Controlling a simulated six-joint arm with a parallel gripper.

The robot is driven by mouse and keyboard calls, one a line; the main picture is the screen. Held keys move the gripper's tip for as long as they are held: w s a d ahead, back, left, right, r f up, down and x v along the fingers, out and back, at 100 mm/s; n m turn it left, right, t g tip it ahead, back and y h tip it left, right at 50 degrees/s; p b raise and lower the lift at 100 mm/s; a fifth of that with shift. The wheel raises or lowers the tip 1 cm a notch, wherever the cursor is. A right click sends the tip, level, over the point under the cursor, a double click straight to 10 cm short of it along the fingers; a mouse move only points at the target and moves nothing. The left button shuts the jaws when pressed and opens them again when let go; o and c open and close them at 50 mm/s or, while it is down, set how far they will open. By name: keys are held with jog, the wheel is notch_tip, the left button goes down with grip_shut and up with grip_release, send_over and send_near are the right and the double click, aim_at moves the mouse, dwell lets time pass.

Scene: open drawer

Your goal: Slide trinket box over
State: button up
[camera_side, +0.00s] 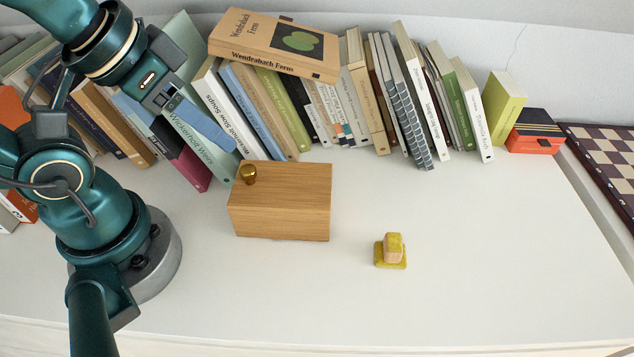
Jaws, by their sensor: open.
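A light wooden box (281,205) with a small brass knob (248,175) at its upper left stands on the white surface, left of the middle. It looks like the trinket box. My gripper (230,145) is above and to the left of the knob, in front of the leaning books. Its blue fingers point down and right toward the knob. It is open and appears empty, apart from the box. The gap between its fingers is hard to see from this side.
A small yellow and tan block piece (391,252) stands right of the box. A row of books (270,105) lines the wall behind, with one lying on top (275,42). The front right surface is clear.

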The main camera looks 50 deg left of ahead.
grip_shut()
jog(key=w+r+n+g, duration=0.2)
jog(key=w+r+n, duration=0.2)
jog(key=n, duration=0.2)
jog(key=w+f+n+g, duration=0.3)
jog(key=w+f+g, duration=0.1)
jog(key=w+f, duration=0.15)
jog(key=f, duration=0.9)
jog(key=shift+w+d, duration=0.1)
jog(key=shift+w, duration=0.25)
